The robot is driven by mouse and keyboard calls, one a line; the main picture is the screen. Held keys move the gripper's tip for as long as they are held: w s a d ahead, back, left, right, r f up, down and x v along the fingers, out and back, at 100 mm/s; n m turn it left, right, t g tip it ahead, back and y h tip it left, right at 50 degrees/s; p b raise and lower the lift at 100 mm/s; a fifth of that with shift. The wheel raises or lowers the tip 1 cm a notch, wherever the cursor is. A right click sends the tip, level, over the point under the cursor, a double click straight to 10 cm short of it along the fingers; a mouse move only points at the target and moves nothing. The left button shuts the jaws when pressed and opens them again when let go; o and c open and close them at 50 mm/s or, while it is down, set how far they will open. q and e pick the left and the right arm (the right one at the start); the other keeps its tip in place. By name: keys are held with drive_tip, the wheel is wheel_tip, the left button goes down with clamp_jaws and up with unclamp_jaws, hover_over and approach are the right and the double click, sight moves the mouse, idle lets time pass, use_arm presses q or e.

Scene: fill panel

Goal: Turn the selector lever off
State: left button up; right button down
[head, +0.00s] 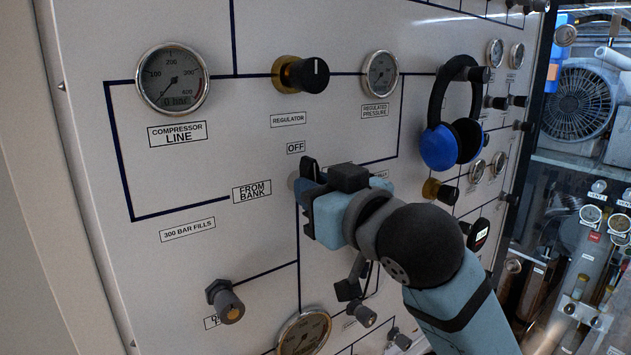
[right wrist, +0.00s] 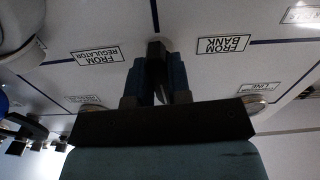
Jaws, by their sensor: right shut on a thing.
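The selector lever (head: 310,168) is a black handle on the light grey panel. Its tip shows just below the OFF label (head: 296,147) and to the right of the FROM BANK label (head: 252,190). My right gripper (head: 311,200) is shut on the lever and covers most of it in the head view. In the right wrist view the black lever (right wrist: 156,48) sits between the two fingers of my gripper (right wrist: 157,75). There the FROM REGULATOR label (right wrist: 97,56) is to its left and the FROM BANK label (right wrist: 223,44) to its right. My left gripper is not in view.
The black regulator knob (head: 303,74) is above, between the compressor line gauge (head: 172,78) and the regulated pressure gauge (head: 380,76). Blue ear defenders (head: 440,147) hang to the right. A lower knob (head: 226,301) and a gauge (head: 303,334) stick out below my gripper.

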drive_tip(key=shift+m, duration=0.4)
drive_tip(key=c, duration=1.1)
unclamp_jaws()
drive_tip(key=shift+o, duration=0.2)
drive_tip(key=b+v, duration=1.3)
drive_tip(key=shift+s+d+b, duration=0.2)
drive_tip(key=shift+s+b, duration=0.1)
